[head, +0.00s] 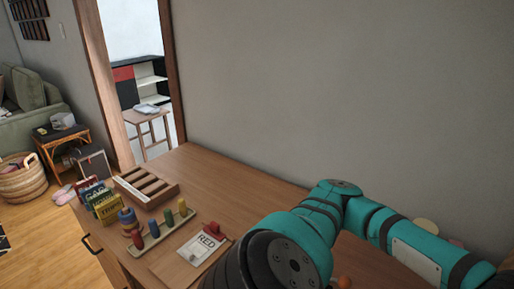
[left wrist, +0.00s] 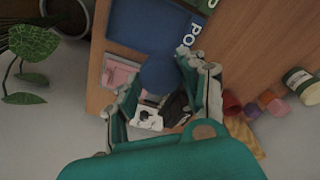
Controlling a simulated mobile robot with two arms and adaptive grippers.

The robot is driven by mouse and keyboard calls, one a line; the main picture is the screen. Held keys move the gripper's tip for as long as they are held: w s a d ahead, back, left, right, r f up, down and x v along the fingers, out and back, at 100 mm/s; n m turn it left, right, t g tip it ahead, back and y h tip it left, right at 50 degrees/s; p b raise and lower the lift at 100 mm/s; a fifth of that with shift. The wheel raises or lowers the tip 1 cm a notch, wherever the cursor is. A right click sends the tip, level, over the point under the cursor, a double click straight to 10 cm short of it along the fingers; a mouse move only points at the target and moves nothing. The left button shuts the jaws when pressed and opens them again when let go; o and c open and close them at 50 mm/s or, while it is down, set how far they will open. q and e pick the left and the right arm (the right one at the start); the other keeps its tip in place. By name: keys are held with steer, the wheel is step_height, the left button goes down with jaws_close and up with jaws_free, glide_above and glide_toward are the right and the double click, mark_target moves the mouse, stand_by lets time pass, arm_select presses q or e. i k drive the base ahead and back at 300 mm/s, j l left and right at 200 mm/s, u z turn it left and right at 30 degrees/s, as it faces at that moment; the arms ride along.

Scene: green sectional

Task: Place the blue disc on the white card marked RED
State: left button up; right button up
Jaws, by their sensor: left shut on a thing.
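In the left wrist view a round blue disc (left wrist: 160,70) sits between the fingertips of my left gripper (left wrist: 163,80), which is shut on it. The fingers hide part of its near side. In the head view the white card marked RED (head: 203,243) lies on the wooden table, with red pieces at its edges. I cannot pick out this card for certain in the left wrist view. Neither gripper shows in the head view, where a teal arm of mine covers the table's near right part.
On the table (head: 230,182) are a slotted wooden tray (head: 146,186), a peg board (head: 160,228) with coloured pieces, a ring stack (head: 128,218) and upright cards (head: 103,204). The left wrist view shows a blue panel (left wrist: 150,25), coloured blocks (left wrist: 250,108), a jar (left wrist: 302,86) and a plant (left wrist: 32,45).

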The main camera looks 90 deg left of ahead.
mark_target(198, 249)
steer(key=k+j+u, duration=0.15)
steer(key=u, duration=0.3)
steer(key=k+j+u, duration=0.1)
steer(key=j+u, duration=0.2)
steer(key=u, duration=0.15)
steer(key=j+u, duration=0.3)
steer(key=u, duration=1.1)
steer(key=k+j, duration=0.05)
